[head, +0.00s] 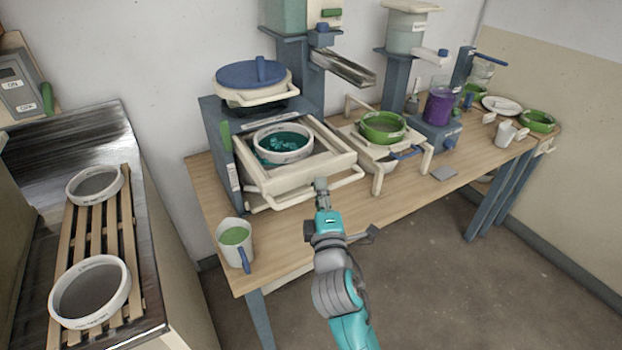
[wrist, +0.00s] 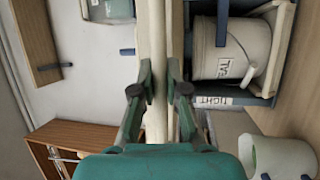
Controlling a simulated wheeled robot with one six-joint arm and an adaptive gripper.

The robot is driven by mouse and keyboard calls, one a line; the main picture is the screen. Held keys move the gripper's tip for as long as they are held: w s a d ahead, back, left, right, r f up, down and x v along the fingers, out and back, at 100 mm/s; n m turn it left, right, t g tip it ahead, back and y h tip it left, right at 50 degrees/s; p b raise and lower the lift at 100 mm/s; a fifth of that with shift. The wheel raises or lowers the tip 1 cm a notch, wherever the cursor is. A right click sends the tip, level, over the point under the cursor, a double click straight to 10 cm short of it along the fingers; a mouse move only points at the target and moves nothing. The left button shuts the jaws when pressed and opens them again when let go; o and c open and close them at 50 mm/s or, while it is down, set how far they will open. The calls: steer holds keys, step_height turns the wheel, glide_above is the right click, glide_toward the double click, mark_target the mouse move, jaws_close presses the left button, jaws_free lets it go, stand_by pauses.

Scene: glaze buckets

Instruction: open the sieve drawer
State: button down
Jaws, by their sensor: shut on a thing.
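The sieve drawer (head: 332,158) is a cream square frame that sticks out from the front of a blue-grey housing (head: 212,128). A round white sieve (head: 260,133) with teal pieces in it sits in the frame. A cream bar handle (head: 275,204) runs along the drawer's front; it also shows in the wrist view (wrist: 157,35). My gripper (head: 321,184) is at the front of the drawer. In the wrist view my gripper (wrist: 159,92) has one finger on each side of the bar and is shut on it. The fingertips are too small to tell apart in the head view.
A mug of green glaze (head: 234,246) stands on the table's left front corner. A green bowl on a cream stand (head: 382,130) is close on the right. A white bucket (wrist: 232,52) shows beside the bar in the wrist view. Floor in front of the table is clear.

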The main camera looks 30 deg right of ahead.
steer(key=shift+s, duration=0.65)
steer(key=c, duration=1.2)
jaws_free()
steer(key=v, duration=1.2)
steer(key=shift+f, duration=0.1)
